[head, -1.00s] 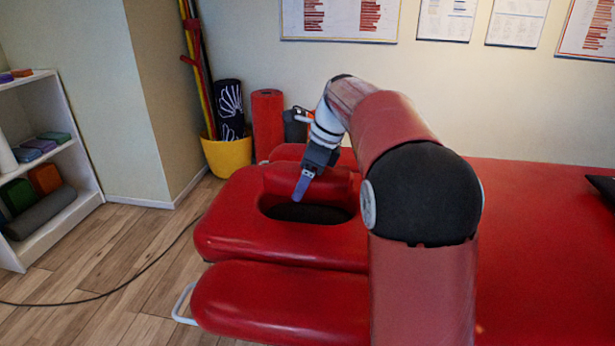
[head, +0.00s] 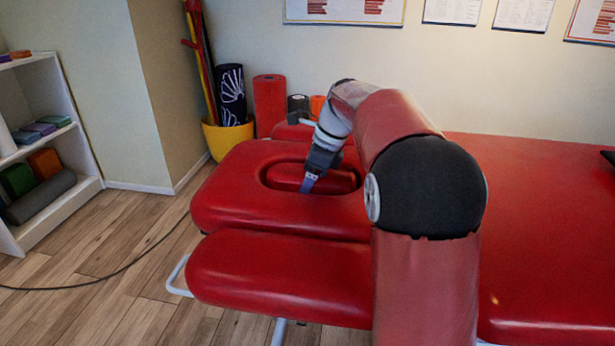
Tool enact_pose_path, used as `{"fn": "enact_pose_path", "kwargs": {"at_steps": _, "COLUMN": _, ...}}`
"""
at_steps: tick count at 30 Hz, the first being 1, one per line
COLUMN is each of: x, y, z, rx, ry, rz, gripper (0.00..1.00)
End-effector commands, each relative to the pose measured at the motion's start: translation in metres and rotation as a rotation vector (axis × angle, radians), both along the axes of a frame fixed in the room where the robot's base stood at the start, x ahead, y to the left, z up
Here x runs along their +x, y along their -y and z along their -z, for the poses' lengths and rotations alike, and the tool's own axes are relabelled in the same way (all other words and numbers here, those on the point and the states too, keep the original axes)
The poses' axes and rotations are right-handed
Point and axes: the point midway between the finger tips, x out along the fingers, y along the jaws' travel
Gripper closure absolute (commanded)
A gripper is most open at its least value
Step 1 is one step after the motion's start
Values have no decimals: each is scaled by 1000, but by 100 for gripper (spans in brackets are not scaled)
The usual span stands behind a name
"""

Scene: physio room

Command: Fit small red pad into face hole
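The small red pad (head: 285,177) lies in the face hole (head: 267,185) of the table's red headrest (head: 225,205). Its top looks slightly below the headrest's surface, and a dark gap shows around part of it. My gripper (head: 309,184) points down at the near side of the pad, at the hole's near rim. One bluish-grey finger shows; the other is hidden, so I cannot tell whether it grips the pad. My wrist covers part of the pad's right half.
A red armrest (head: 270,280) lies in front of the headrest. The long red table top (head: 540,220) extends right, partly behind my arm. A yellow pot (head: 228,137) and a red roll (head: 269,103) stand behind. A white shelf (head: 85,150) is left, with open floor between.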

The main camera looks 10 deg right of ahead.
Motion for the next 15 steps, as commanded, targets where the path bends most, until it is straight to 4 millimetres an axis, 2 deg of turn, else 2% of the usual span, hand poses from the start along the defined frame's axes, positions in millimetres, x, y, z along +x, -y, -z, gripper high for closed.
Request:
{"fn": "enact_pose_path", "kwargs": {"at_steps": 14, "x": 0, "y": 0, "z": 1, "rx": 0, "ry": 0, "rz": 0, "gripper": 52}}
{"fn": "enact_pose_path", "kwargs": {"at_steps": 15, "x": 0, "y": 0, "z": 1, "rx": 0, "ry": 0, "rz": 0, "gripper": 22}}
